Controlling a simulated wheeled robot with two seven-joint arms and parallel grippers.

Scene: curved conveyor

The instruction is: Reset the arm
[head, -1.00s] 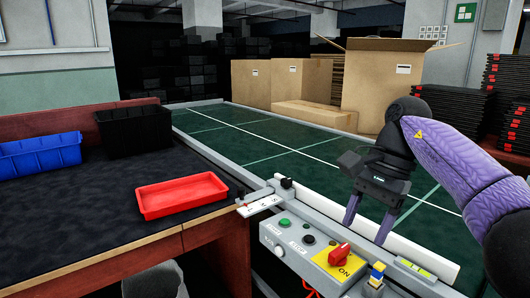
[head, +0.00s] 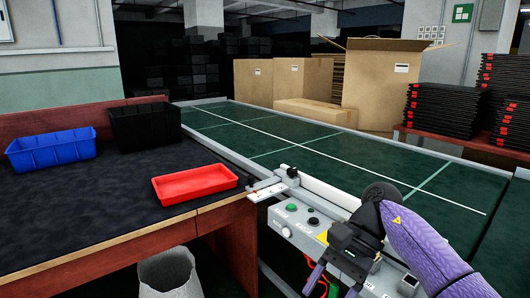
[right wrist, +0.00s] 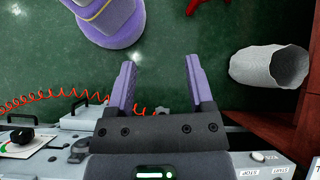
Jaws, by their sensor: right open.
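My right arm comes in from the right in the head view. Its gripper (head: 333,284) is low in front of the control box (head: 284,222), with its fingers pointing down, apart and empty. In the right wrist view the two purple fingers of the right gripper (right wrist: 160,66) stand wide apart with only green floor between them. The gripper and forearm cover part of the control box, including the red knob in the head view. My left gripper is not in view.
A red tray (head: 196,185), a blue bin (head: 50,152) and a black bin (head: 146,124) stand on the dark table at left. The green conveyor (head: 290,140) runs behind the control box. A grey waste basket (head: 170,275) stands below; a red coiled cord (right wrist: 50,98) hangs near the gripper.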

